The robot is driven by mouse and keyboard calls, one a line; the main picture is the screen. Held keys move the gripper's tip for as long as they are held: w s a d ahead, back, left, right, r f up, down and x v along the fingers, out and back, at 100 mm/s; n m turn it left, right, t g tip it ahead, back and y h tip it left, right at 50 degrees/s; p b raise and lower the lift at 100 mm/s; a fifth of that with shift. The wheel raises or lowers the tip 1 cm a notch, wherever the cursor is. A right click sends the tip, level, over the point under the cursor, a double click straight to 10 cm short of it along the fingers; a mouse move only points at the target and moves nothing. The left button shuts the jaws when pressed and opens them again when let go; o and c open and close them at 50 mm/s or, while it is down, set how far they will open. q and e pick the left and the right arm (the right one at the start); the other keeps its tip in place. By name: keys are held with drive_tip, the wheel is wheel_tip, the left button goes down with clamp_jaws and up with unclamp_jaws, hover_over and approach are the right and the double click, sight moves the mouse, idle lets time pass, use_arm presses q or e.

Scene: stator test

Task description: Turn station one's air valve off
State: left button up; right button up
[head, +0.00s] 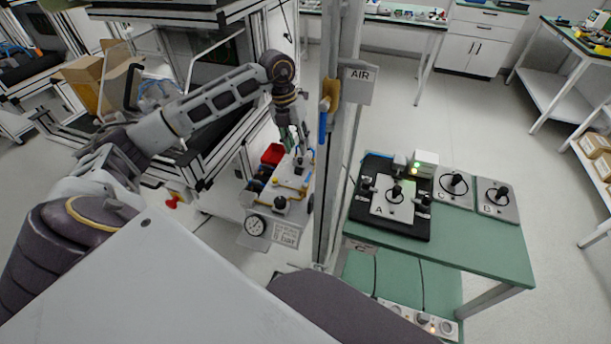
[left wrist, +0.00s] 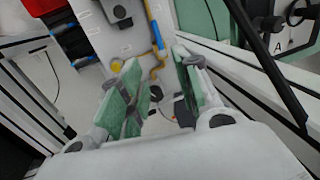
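An AIR sign (head: 360,75) hangs on the grey post. A yellow fitting (head: 330,93) with a blue lever (head: 323,128) pointing down sits on the post beside it. Left of the post, a white panel (head: 262,205) carries yellow tubing, dark and yellow knobs, and a round gauge (head: 255,226). I cannot tell which part is station one's air valve. My left gripper (head: 298,150) is above the panel's far end, left of the blue lever. In the left wrist view it (left wrist: 158,98) is open, its green pads apart over the panel (left wrist: 118,40), with no held object visible. My right gripper is not in view.
A green table (head: 480,245) right of the post holds a black tray and plates marked A, B and C. The post (head: 335,190) stands between it and the panel. A red bin (head: 272,154) is beside the panel. Cardboard boxes (head: 95,80) stand at left.

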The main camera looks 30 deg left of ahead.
sight(306, 180)
use_arm(q)
drive_tip(key=shift+w+d+f, duration=0.1)
drive_tip(key=shift+d+f, duration=0.35)
drive_tip(key=shift+f, duration=1.8)
drive_tip(key=shift+w+d+f, duration=0.1)
drive_tip(key=shift+d+f, duration=0.3)
drive_tip(key=shift+f, duration=1.9)
drive_tip(key=shift+w+d+f, duration=0.1)
drive_tip(key=shift+d+f, duration=0.35)
drive_tip(key=shift+f, duration=1.8)
clamp_jaws()
